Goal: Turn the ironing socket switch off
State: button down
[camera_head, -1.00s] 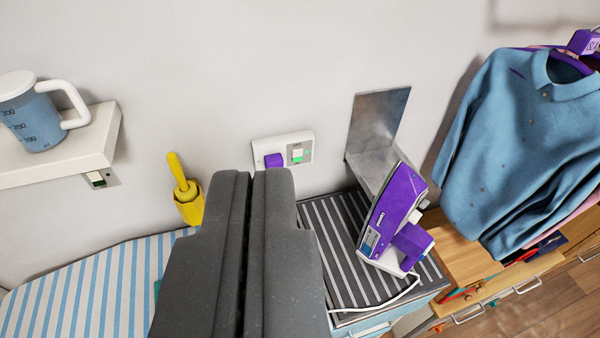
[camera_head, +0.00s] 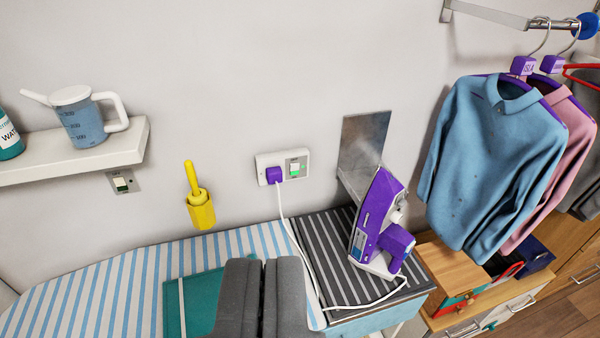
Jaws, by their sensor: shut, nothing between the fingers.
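The ironing socket (camera_head: 284,157) is a white plate on the wall behind the ironing board. A purple plug (camera_head: 273,175) sits in its left half, and a white cord runs down from it towards the iron. The socket's white rocker switch (camera_head: 294,169) is in the right half, with green showing at its lower edge. My gripper (camera_head: 262,262) is at the bottom of the view, below and in front of the socket. Its two dark fingers are shut together with nothing between them, apart from the switch. The socket and switch are fully in view.
The purple iron (camera_head: 376,222) leans by a metal bracket (camera_head: 362,145) on the dark striped rest. A yellow holder (camera_head: 201,212) hangs on the wall left of the socket. Another switch (camera_head: 122,183) is under the shelf (camera_head: 75,158). Shirts (camera_head: 490,160) hang at right.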

aim_at(294, 170)
jog(key=u, duration=0.15)
jog(key=i, duration=1.1)
jog(key=z, duration=0.3)
